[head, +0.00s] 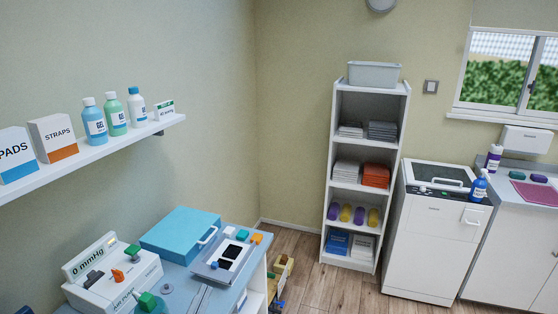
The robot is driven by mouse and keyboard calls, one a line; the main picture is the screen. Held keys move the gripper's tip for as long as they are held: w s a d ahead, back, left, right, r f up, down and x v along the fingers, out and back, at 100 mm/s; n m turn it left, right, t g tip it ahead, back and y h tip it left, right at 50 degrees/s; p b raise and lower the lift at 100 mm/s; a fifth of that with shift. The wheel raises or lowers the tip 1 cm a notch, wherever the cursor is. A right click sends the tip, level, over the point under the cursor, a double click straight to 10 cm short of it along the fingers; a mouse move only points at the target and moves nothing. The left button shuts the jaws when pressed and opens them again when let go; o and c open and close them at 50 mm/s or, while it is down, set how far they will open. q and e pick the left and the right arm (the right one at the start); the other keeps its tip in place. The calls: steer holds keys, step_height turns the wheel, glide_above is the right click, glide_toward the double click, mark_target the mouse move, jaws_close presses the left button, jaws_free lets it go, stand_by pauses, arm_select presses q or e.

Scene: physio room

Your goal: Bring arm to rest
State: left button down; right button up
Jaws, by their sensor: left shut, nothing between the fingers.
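My right gripper is not in the view.
The cart top holds an air pump (115,280), a blue case (180,235) and a tray with dark pads (222,256). A wall shelf (95,155) with bottles and boxes hangs above. A shelving unit (328,190), white cabinet (435,235) and counter stand beyond open wooden floor (310,280).

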arm_select(q)
steer(key=s+a+f+n+g+y, duration=0.2)
steer(key=s+a+f+g, duration=0.15)
steer(key=f, duration=0.25)
steer(key=s+a+f+n+g+y, duration=0.1)
steer(key=s+a+f+n+g, duration=0.2)
steer(key=f, duration=0.4)
steer(key=s+a+f+n+g+y, duration=0.1)
steer(key=s+a+f+g+y, duration=0.1)
steer(key=s+f+g, duration=0.3)
steer(key=s+f+g+h, duration=0.1)
steer(key=s+f+g, duration=0.4)
steer(key=s+f, duration=0.3)
step_height(320, 180, down, 31)
steer(key=s+g, duration=0.1)
steer(key=s, duration=0.1)
steer(key=s+a+f+g, duration=0.1)
steer(key=s+a+f, duration=0.2)
steer(key=s+f, duration=1.5)
steer(key=shift+s+a+f, duration=0.15)
steer(key=shift+s+f, duration=0.15)
steer(key=shift+s, duration=0.05)
